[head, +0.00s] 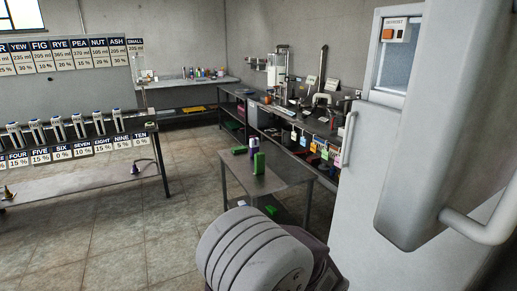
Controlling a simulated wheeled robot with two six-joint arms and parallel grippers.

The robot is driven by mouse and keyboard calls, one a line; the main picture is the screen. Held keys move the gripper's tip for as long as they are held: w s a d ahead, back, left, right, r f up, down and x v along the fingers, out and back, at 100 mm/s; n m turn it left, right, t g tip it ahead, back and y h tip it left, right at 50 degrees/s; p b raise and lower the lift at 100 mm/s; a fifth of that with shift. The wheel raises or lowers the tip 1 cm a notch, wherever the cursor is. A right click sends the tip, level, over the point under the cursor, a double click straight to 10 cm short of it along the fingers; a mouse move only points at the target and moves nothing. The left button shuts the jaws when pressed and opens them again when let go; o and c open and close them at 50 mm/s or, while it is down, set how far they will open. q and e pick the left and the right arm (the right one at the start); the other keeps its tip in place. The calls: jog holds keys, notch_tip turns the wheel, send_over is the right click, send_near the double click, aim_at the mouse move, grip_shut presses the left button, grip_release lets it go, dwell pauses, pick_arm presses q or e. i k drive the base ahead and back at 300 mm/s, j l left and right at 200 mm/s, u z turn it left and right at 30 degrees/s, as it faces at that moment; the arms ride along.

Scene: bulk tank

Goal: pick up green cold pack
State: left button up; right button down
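A small grey table (275,182) stands in the middle of the room. On its top are an upright green block-like item (259,164), a flatter green item (239,150) and a purple-and-white item (253,144) close together. Another green item (268,210) shows lower down, on the table's lower shelf. These are small in the picture, and I cannot tell which one is the green cold pack. Neither of my grippers shows in the head view.
A ribbed grey object (255,252) stands in front of the table and hides part of it. A large white unit (375,180) with handles fills the right. A long bench (75,135) with labelled dispensers is at left. Tiled floor (120,220) between is clear.

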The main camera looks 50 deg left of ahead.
aim_at(260, 157)
jog(key=u, duration=1.2)
jog(key=i+j+z, duration=0.15)
jog(key=z, duration=0.35)
jog(key=i+j+z, duration=0.15)
jog(key=z, duration=0.35)
jog(key=j+z, duration=0.35)
jog(key=z, duration=0.15)
jog(key=i+j+z, duration=0.1)
jog(key=j+z, duration=0.2)
jog(key=z, duration=0.2)
jog(key=j+z, duration=0.3)
jog(key=z, duration=0.2)
jog(key=k+j+z, duration=0.1)
jog(key=j+z, duration=0.2)
jog(key=z, duration=0.2)
jog(key=j, duration=0.45)
jog(key=i+j+u, duration=0.1)
jog(key=j, duration=0.3)
jog(key=i+j, duration=0.15)
jog(key=j, duration=0.3)
jog(key=u, duration=0.5)
jog(key=j+u, duration=0.1)
jog(key=u, duration=0.35)
jog(key=i+u, duration=0.1)
jog(key=u, duration=1.35)
jog(key=i+u, duration=0.1)
jog(key=u, duration=0.4)
